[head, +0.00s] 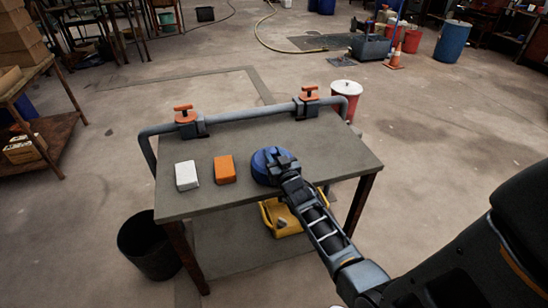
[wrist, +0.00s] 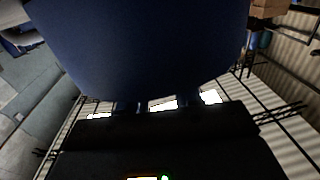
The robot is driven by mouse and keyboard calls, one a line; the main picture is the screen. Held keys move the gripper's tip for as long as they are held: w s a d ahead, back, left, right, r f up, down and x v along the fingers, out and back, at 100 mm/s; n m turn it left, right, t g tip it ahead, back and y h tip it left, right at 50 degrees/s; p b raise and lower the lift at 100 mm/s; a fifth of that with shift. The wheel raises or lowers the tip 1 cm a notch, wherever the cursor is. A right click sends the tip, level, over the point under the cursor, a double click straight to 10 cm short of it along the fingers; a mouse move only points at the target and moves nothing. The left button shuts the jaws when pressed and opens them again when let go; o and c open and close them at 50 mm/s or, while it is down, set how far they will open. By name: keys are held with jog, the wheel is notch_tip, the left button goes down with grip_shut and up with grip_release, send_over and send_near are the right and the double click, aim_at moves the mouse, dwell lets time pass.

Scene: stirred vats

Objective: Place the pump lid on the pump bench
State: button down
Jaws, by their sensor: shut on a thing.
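The blue round pump lid (head: 263,163) is in my gripper (head: 281,166), which is shut on its right side in the head view. The lid appears over the front middle of the grey pump bench (head: 320,157); I cannot tell whether it touches the top. In the wrist view the lid (wrist: 140,50) fills the upper middle, beyond the dark gripper body (wrist: 160,145). The fingertips are mostly hidden there.
On the bench, a white block (head: 187,176) and an orange block (head: 225,169) lie left of the lid. A pipe (head: 250,114) with two orange-handled valves runs along the back edge. A black bin (head: 150,248) stands front left, a red bucket (head: 347,97) behind right.

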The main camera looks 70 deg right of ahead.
jog(key=shift+f, duration=0.15)
jog(key=c, duration=0.8)
grip_release()
jog(key=shift+r, duration=0.2)
